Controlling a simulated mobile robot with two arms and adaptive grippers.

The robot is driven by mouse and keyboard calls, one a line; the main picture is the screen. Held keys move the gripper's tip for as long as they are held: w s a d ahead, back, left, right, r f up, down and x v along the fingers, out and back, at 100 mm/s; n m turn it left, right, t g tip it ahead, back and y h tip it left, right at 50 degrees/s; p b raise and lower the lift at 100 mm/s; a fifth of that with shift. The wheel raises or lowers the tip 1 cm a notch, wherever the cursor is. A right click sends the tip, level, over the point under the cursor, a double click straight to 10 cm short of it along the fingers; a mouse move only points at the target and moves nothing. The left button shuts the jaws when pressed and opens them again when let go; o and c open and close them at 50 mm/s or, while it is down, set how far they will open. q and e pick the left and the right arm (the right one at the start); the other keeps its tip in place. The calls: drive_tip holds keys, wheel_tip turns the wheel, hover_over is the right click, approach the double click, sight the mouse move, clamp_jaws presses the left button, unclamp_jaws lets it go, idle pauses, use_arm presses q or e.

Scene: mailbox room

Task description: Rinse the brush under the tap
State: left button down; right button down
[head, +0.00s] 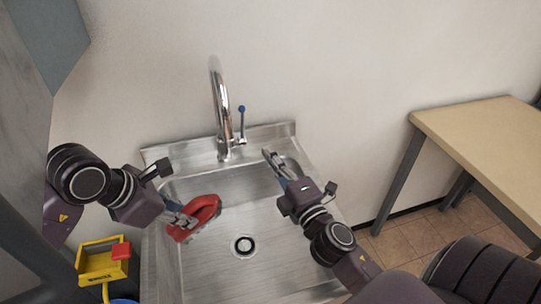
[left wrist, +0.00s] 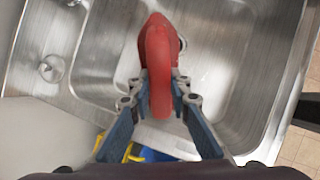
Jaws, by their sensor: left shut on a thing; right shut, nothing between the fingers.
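A red brush (head: 196,217) is held over the left side of the steel sink basin. My left gripper (head: 187,221) is shut on it; in the left wrist view the brush (left wrist: 158,62) stands between the two fingers (left wrist: 160,92). Its bristles are mostly hidden. The chrome tap (head: 218,95) rises at the back of the sink (head: 210,263), with a blue-tipped lever (head: 241,111) on its right. No water stream is visible. My right gripper (head: 270,156) is shut and empty, over the back right of the basin, right of and below the lever.
A drain (head: 244,246) lies in the basin floor. A yellow mop bucket (head: 103,264) stands at the lower left. A wooden table (head: 485,135) is at the right. A grey panel (head: 20,130) is at the left edge. The middle of the basin is clear.

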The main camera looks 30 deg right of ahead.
idle(0.4)
use_arm(q)
drive_tip(key=s+a+r, duration=0.1)
drive_tip(key=a+r, duration=0.3)
drive_tip(key=shift+s+a+p, duration=0.25)
drive_tip(key=shift+a+p, duration=0.15)
drive_tip(key=shift+p, duration=0.05)
drive_tip(key=shift+s, duration=0.1)
idle(1.2)
